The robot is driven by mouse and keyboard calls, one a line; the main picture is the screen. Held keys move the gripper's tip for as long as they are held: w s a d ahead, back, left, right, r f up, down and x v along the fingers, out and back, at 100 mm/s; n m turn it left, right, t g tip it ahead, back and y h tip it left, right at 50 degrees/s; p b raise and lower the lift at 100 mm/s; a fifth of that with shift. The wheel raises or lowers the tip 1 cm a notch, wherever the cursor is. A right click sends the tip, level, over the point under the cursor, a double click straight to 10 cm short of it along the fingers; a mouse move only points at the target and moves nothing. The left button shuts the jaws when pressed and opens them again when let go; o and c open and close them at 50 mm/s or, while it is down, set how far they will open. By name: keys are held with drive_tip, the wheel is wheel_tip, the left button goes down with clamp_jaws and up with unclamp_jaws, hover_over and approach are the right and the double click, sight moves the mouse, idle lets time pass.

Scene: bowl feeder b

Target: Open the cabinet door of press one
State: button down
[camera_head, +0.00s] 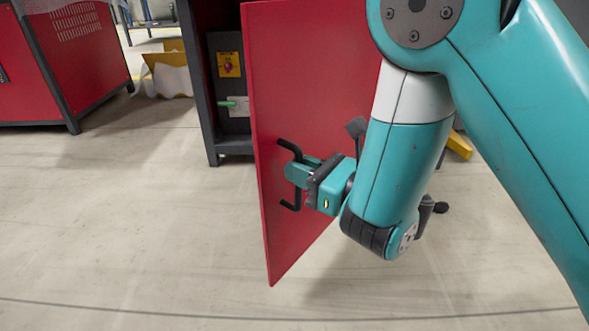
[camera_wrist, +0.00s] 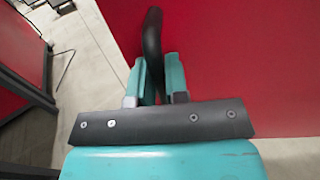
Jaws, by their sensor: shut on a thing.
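The red cabinet door (camera_head: 300,80) stands swung out from the dark cabinet frame (camera_head: 196,75) of the press, with the cabinet's inside showing to its left. A black bar handle (camera_head: 291,148) is fixed on the door's face. My gripper (camera_head: 293,174) is shut on the handle, its fingers on the bar's middle. In the wrist view the black handle (camera_wrist: 152,42) passes between the two teal fingers (camera_wrist: 158,82), with the red door (camera_wrist: 235,60) behind and to the right.
Inside the cabinet is a yellow label with a red knob (camera_head: 229,65). Another red cabinet (camera_head: 75,60) stands at the back left, with a yellow bin (camera_head: 165,65) beside it. The grey floor left of and in front of the door is clear.

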drive_tip(key=shift+s+d, duration=0.1)
drive_tip(key=shift+d, duration=0.25)
drive_tip(key=c, duration=1.2)
unclamp_jaws()
drive_tip(key=shift+o, duration=0.3)
drive_tip(key=shift+s, duration=0.1)
